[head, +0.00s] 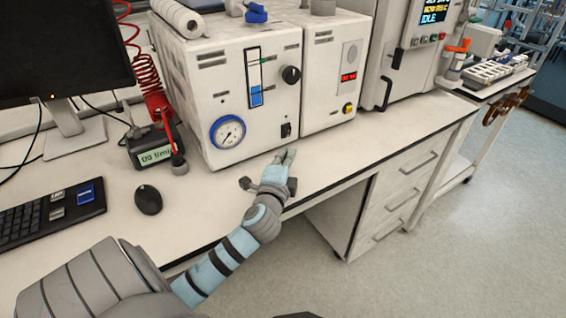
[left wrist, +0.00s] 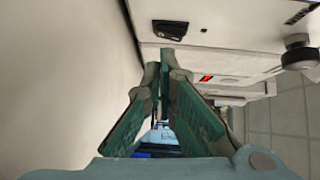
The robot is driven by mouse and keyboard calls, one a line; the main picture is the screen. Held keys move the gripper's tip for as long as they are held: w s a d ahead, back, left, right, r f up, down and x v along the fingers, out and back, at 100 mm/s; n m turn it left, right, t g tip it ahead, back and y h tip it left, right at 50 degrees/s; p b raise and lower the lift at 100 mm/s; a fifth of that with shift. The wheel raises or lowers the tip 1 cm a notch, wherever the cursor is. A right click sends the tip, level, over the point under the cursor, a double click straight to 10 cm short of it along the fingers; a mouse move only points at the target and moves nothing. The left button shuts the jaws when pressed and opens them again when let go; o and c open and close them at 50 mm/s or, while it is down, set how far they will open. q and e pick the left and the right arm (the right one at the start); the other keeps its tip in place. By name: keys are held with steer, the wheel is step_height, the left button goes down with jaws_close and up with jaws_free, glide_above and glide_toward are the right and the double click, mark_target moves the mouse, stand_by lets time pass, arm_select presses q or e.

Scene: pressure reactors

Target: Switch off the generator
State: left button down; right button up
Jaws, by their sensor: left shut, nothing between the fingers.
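A white box-shaped unit (head: 212,95) with a blue-rimmed gauge (head: 227,132), a blue level strip and a black knob (head: 291,75) stands on the bench; it appears to be the generator. A small black rocker switch (head: 286,130) sits low on its front. The switch also shows in the left wrist view (left wrist: 170,29), just beyond my fingertips. My left gripper (head: 287,156) is shut and empty, in front of and below the switch. A small gap seems to remain, though contact is hard to judge. The switch's on or off position cannot be read. My right gripper is out of view.
A second white unit (head: 332,75) with a red display and a yellow button adjoins on the right. A larger machine reading IDLE (head: 407,45) stands beyond it. A mouse (head: 148,199), a keyboard (head: 50,215) and a small meter (head: 153,154) lie left. The bench's front edge runs beneath my arm.

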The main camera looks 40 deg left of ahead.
arm_select(q)
steer(key=v, duration=0.5)
steer(key=shift+s+d, duration=0.15)
steer(key=shift+s, duration=0.1)
